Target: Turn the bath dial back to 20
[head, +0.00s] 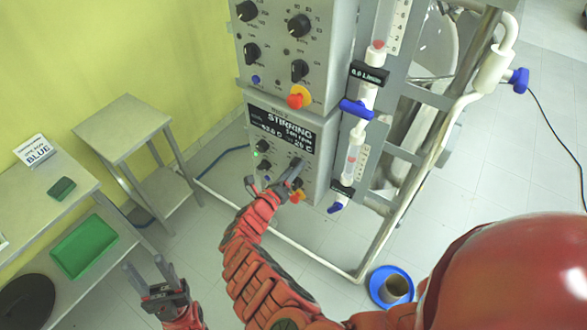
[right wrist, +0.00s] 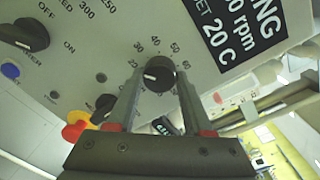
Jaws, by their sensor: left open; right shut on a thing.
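The bath dial (right wrist: 158,76) is a black knob on the grey lower control panel, with a scale running past 30, 40, 50 and 60 around it. My right gripper (right wrist: 160,72) is shut on it, one finger on each side. The dial's white mark points left, toward the low end of the scale. The dark display (right wrist: 228,30) shows 20 C; it also reads STIRRING in the head view (head: 283,130). In the head view my right gripper (head: 288,174) reaches this panel and largely hides the dial. My left gripper (head: 144,263) is open and empty above the floor.
Other black knobs (head: 264,146) and red-yellow switches (head: 299,97) sit close by on the panels. Blue-handled valves (head: 355,108) and pipes stand to the right. A small side table (head: 122,126) and a bench with a green tray (head: 84,246) are at left. A blue dish (head: 378,286) lies on the floor.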

